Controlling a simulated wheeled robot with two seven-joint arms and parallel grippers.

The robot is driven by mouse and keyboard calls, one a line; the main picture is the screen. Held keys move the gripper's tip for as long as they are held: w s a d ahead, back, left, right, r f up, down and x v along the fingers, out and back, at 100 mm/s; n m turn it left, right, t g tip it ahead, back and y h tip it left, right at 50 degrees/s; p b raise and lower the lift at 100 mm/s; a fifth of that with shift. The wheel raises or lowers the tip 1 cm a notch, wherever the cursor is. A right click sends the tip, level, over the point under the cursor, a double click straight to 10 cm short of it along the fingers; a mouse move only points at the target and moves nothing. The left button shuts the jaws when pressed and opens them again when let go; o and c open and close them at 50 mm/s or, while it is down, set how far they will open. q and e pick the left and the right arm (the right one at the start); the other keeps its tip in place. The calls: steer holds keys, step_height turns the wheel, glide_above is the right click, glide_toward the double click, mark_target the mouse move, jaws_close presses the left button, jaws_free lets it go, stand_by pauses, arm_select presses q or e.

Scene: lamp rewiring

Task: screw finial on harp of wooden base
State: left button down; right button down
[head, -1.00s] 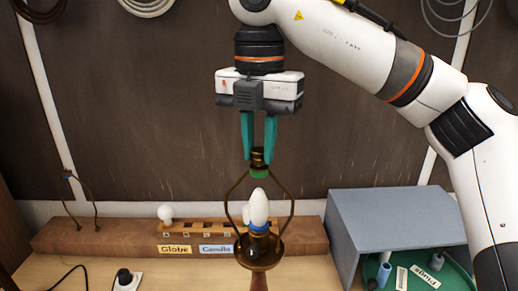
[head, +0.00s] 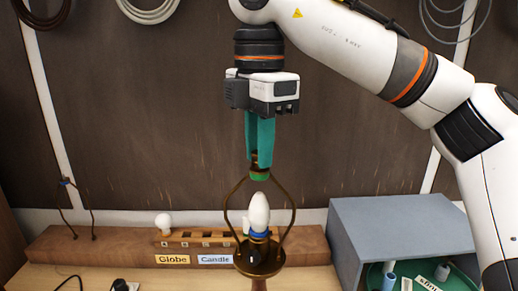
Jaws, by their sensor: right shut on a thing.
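The lamp's brass harp (head: 293,213) stands upright around a white candle-shaped bulb (head: 259,211). A dark brass saucer (head: 259,268) sits below the bulb, and only the top of the wooden base (head: 259,285) shows at the picture's bottom edge. A green piece (head: 259,174) sits at the top of the harp. My right gripper (head: 260,160) points straight down from above, its teal fingers shut on the small brass finial (head: 255,158) at the harp's top. The fingers partly hide the finial, and I cannot tell how it is seated. My left gripper is not in view.
A wooden rack (head: 120,246) with Globe and Candle labels stands behind the lamp, with a round white bulb (head: 163,222) on it. A grey box-like cover (head: 400,230) and a green tray (head: 374,274) are at right. A cord and plug lie at lower left.

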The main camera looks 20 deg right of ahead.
steer(key=c, duration=1.2)
jaws_free()
steer(key=shift+o, duration=0.2)
